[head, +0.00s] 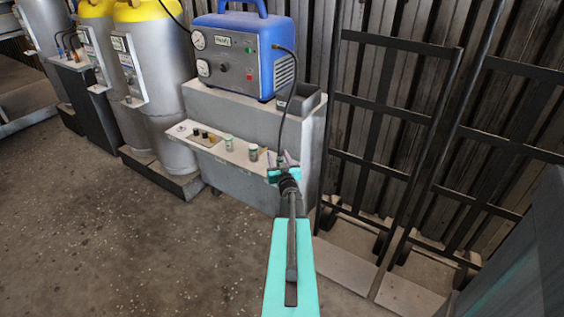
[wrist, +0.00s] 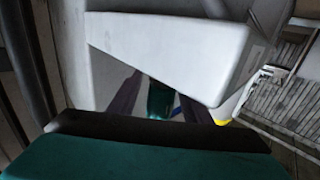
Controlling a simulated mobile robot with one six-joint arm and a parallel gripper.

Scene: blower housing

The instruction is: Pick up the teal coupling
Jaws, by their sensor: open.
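In the wrist view, a dark teal cylinder, which looks like the teal coupling (wrist: 160,101), shows between the two dark fingers of my gripper (wrist: 157,97). The fingers stand apart, one on each side of it. I cannot tell whether either finger touches it. In the head view, my gripper (head: 285,161) is at the right end of the narrow shelf (head: 232,151) on the front of the grey cabinet. I cannot make out the coupling there; my gripper and wrist cover that spot.
A blue machine (head: 240,55) with a hanging black hose sits on the cabinet (head: 240,113). Silver cylinders (head: 155,75) stand left, black hand trucks (head: 385,125) right.

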